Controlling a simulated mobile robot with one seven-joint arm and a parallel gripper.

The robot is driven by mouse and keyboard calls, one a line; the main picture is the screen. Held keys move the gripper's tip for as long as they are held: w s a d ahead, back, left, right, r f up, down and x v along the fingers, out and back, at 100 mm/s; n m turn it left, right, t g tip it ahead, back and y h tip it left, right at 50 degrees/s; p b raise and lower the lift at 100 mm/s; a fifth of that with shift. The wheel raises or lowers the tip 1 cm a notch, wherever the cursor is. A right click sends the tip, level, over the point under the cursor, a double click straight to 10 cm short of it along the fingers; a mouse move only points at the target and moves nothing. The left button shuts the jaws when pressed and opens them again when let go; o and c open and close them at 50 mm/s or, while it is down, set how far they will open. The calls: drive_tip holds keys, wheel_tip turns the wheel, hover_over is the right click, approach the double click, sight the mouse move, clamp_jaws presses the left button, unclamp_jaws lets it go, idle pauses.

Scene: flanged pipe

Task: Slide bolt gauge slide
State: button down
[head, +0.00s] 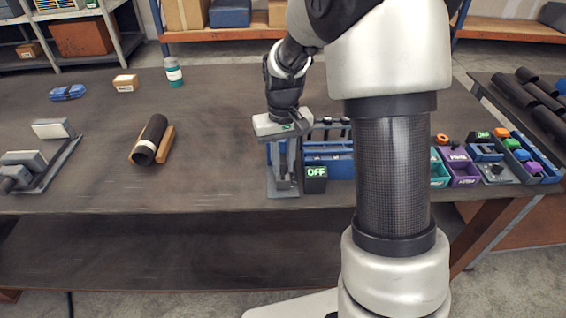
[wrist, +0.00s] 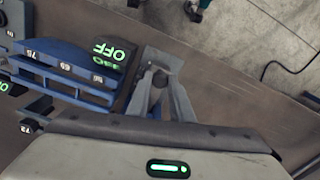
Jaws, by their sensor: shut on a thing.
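The bolt gauge (head: 328,152) is a blue, numbered rack near the table's front edge, partly behind my arm. It also shows at the left of the wrist view (wrist: 62,68). Beside it, a black box with a green "OFF" display (head: 316,173) also shows in the wrist view (wrist: 112,52). My gripper (head: 284,180) points down just left of that box. In the wrist view my gripper (wrist: 160,78) is shut on a small dark grey piece, apparently the gauge slide (wrist: 158,81), above a grey plate (wrist: 166,58). The fingers partly hide the slide.
A black pipe (head: 152,139) lies on a wooden cradle to the left. A grey fixture (head: 40,158) stands at the far left. Colored bins (head: 464,168) and a control box (head: 493,170) are at the right. The table between cradle and gauge is clear.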

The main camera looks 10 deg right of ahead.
drive_tip(key=shift+s+f, duration=0.1)
drive_tip(key=shift+s, duration=0.15)
drive_tip(key=c, duration=1.6)
unclamp_jaws()
drive_tip(key=shift+r+p, duration=1.1)
drive_tip(key=shift+r, duration=7.7)
drive_tip(key=s+r+t+p, duration=0.2)
drive_tip(key=s+r, duration=0.2)
drive_tip(key=s, duration=0.3)
drive_tip(key=s+r+t+p, duration=0.1)
drive_tip(key=s+r+p, duration=0.2)
drive_tip(key=s, duration=0.4)
drive_tip(key=s+r+t+p, duration=0.2)
drive_tip(key=s+r+p, duration=0.1)
drive_tip(key=s, duration=0.4)
drive_tip(key=shift+a+r+m+t, duration=0.1)
drive_tip(key=shift+r+m+t, duration=0.25)
drive_tip(key=shift+r, duration=0.45)
